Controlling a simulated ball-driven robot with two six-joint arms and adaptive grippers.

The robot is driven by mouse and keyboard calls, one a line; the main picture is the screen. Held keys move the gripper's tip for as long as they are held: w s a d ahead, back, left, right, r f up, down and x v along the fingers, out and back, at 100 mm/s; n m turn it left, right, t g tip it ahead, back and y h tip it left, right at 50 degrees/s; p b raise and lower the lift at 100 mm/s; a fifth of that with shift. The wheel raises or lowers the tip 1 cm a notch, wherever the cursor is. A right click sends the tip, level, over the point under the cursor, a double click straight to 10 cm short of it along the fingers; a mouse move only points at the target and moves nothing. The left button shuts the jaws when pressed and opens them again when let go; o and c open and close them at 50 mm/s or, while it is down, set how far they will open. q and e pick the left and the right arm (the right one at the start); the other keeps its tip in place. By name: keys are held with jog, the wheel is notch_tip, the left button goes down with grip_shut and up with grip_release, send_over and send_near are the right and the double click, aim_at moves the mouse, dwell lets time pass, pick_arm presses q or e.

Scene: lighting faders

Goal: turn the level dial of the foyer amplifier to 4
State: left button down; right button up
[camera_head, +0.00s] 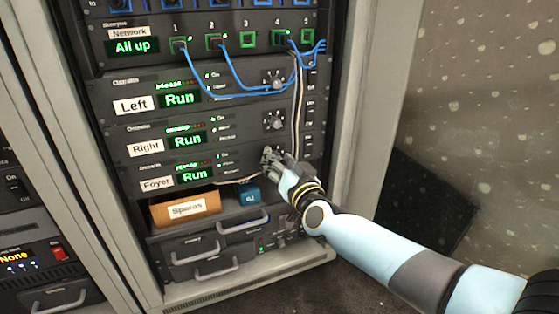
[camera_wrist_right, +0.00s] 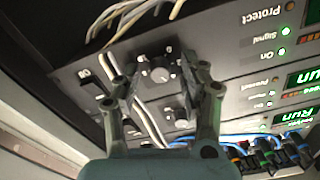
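The foyer amplifier (camera_head: 215,172) is the lowest of three labelled amplifiers in the rack, and its green display reads "Run". Its dial is hidden behind my right gripper (camera_head: 272,158) in the head view. In the right wrist view a round dark dial with a grey face (camera_wrist_right: 160,74) lies between the fingertips of my right gripper (camera_wrist_right: 158,88). The fingers are open, one on each side of the dial, with no clear contact. The dial's setting is too small to read. My left gripper is in neither view.
Pale cables (camera_head: 297,105) hang beside the dials, and blue cables (camera_head: 230,80) loop above. The Right amplifier's dial (camera_head: 274,124) is just above my gripper. An orange-brown "Spares" box (camera_head: 160,214) and a blue box (camera_head: 249,196) stand below.

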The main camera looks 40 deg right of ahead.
jog(key=v, duration=1.2)
dwell(0.3)
